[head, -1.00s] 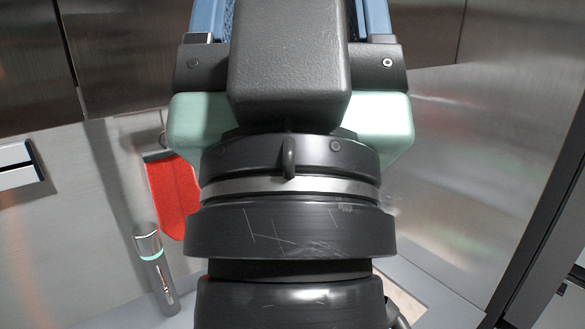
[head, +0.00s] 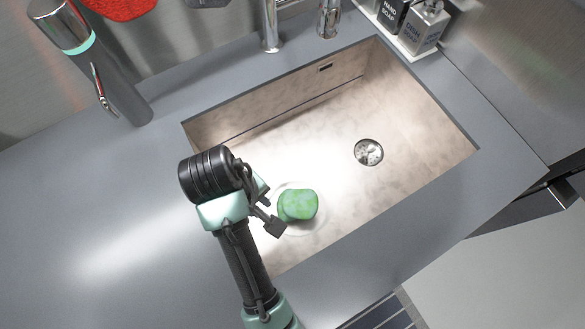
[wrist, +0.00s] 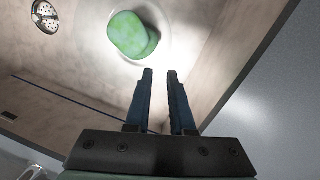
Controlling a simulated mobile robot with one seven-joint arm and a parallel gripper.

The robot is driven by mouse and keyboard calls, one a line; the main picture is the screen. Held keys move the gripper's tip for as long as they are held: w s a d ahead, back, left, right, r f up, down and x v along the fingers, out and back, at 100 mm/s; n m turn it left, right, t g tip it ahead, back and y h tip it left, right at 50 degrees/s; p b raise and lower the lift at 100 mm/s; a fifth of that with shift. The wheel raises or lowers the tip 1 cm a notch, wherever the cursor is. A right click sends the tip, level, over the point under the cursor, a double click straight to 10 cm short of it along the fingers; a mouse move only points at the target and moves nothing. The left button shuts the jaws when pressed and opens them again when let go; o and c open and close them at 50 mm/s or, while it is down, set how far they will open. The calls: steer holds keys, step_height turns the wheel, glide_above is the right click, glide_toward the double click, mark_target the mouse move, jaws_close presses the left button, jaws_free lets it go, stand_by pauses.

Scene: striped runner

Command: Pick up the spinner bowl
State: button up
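A clear, round, see-through dish (head: 306,229), which looks like the spinner bowl, sits on the sink floor near its front left. Its outline is faint. A green rounded thing (head: 299,204) lies in or on it; I cannot tell which. In the wrist view the green thing (wrist: 131,34) and part of the clear rim (wrist: 168,48) are at the top, beyond my fingertips. My gripper (wrist: 160,72) has a narrow gap between its fingers, with nothing in it. In the head view it is beside the dish, on its left, partly hidden by my wrist.
The sink (head: 235,120) has raised walls and a drain (head: 369,152). Behind it are a chrome faucet (head: 270,28) and soap bottles (head: 424,28). A dark cylinder with a chrome top (head: 120,85) stands at the back left. The grey counter (head: 90,210) is clear at left.

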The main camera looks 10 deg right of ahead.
steer(key=shift+g, duration=0.4)
steer(key=f, duration=0.2)
steer(key=s+f, duration=0.1)
steer(key=f, duration=0.2)
steer(key=s+d+f+b, duration=0.1)
steer(key=f, duration=0.2)
steer(key=shift+d+f, duration=0.15)
steer(key=shift+f, duration=0.8)
steer(key=shift+d+f, duration=0.2)
steer(key=shift+f, duration=0.75)
steer(key=shift+d+f, duration=0.15)
steer(key=shift+f, duration=0.8)
jaws_close()
steer(key=shift+w+r, duration=0.1)
